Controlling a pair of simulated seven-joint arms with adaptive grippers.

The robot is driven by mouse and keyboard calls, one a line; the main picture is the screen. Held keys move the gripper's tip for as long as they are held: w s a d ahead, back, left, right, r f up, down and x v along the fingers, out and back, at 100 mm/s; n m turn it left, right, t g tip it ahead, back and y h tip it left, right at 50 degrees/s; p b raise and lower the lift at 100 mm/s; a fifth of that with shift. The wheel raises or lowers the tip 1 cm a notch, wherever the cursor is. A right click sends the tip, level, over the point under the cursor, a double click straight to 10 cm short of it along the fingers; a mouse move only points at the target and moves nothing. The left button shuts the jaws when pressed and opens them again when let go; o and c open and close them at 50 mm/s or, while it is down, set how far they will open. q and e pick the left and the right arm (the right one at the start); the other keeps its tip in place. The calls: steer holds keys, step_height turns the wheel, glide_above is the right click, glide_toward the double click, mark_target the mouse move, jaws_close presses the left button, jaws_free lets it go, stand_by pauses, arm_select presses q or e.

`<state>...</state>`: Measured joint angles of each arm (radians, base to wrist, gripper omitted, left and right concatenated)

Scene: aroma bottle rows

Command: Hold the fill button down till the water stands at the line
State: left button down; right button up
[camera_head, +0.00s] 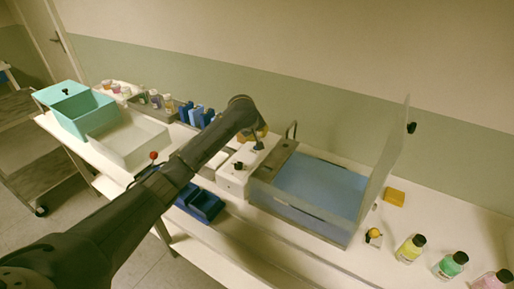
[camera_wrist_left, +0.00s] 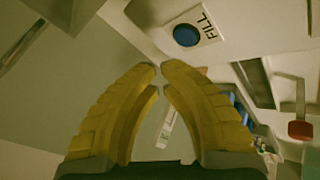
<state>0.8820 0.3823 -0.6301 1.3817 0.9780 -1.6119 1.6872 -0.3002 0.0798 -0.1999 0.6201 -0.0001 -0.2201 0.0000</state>
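The blue round fill button (camera_wrist_left: 187,35) sits on a white surface beside a label reading FILL, in the left wrist view. My left gripper (camera_wrist_left: 160,69) has its yellow fingertips together, with nothing seen between them. In that picture the tips lie just below the button; I cannot tell whether they touch its housing. In the head view the left gripper (camera_head: 262,133) is mostly hidden behind its own arm, above the white unit (camera_head: 232,178) beside the basin. The basin (camera_head: 262,196) shows a flat blue area (camera_head: 322,184) inside. I cannot make out a fill line. My right gripper is out of view.
A clear upright panel (camera_head: 385,155) stands at the basin's right. Yellow, green and pink bottles (camera_head: 410,250) stand at the right front. Blue trays (camera_head: 206,204), a white bin (camera_head: 128,142) and a teal box (camera_head: 84,118) lie left. A thin spout (camera_head: 291,130) rises behind the basin.

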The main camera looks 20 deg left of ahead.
arm_select(q)
steer(key=shift+r, duration=1.8)
